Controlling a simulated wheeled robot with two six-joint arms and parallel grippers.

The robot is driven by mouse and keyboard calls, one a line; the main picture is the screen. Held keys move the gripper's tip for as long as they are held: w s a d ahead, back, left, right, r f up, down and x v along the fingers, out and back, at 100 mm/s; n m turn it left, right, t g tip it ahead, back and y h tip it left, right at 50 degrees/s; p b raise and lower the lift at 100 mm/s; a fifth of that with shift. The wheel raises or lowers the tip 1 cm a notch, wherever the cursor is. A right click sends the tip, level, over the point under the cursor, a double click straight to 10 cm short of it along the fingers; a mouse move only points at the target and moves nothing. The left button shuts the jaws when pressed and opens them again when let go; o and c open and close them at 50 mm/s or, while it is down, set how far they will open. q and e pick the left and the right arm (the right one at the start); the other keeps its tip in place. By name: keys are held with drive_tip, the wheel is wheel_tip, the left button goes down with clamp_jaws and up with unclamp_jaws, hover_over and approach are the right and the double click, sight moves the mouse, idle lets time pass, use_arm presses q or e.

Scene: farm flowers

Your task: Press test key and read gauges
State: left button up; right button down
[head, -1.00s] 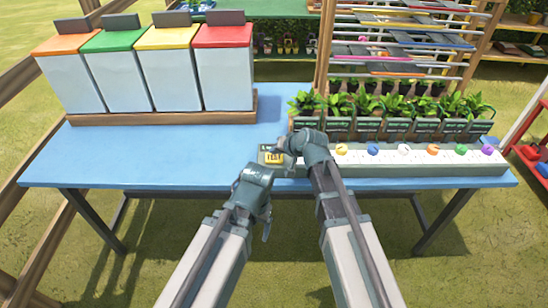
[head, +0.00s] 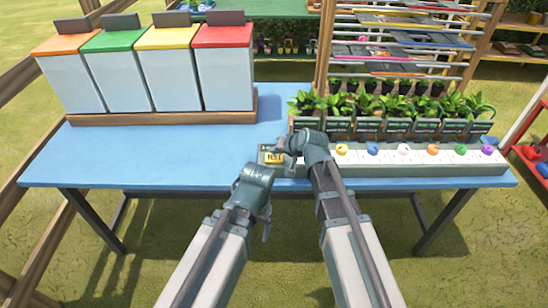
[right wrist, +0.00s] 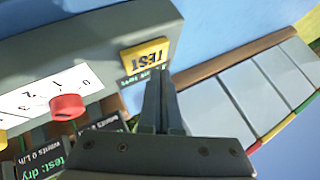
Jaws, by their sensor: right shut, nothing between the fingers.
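The yellow TEST key (head: 273,157) sits at the left end of a long grey panel (head: 400,169) at the table's front edge; the key also shows in the right wrist view (right wrist: 145,55). My right gripper (head: 284,145) is shut and empty, its fingertips close beside the key; contact cannot be told. Its closed fingers show in the right wrist view (right wrist: 160,80). The panel bears white numbered scales with coloured knobs; a red knob (right wrist: 67,107) shows up close. A dark sign (right wrist: 60,155) reads "test: dry" and "wants 0 L/h". My left gripper (head: 266,230) hangs low before the table, its fingers unclear.
Several potted plants (head: 440,106) with dark signs stand behind the panel. Several white bins with orange, green, yellow and red lids (head: 222,37) stand on a wooden base at the back left. The blue tabletop (head: 120,155) is clear at left.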

sight(275, 160)
drive_tip(key=shift+f+b, duration=0.45)
drive_tip(key=shift+f+b, duration=0.45)
drive_tip(key=shift+b, duration=0.05)
idle(0.6)
idle(0.4)
drive_tip(key=shift+r+p, duration=0.95)
drive_tip(key=shift+p, duration=0.05)
wheel_tip(275, 160, up, 5)
drive_tip(key=p, duration=0.5)
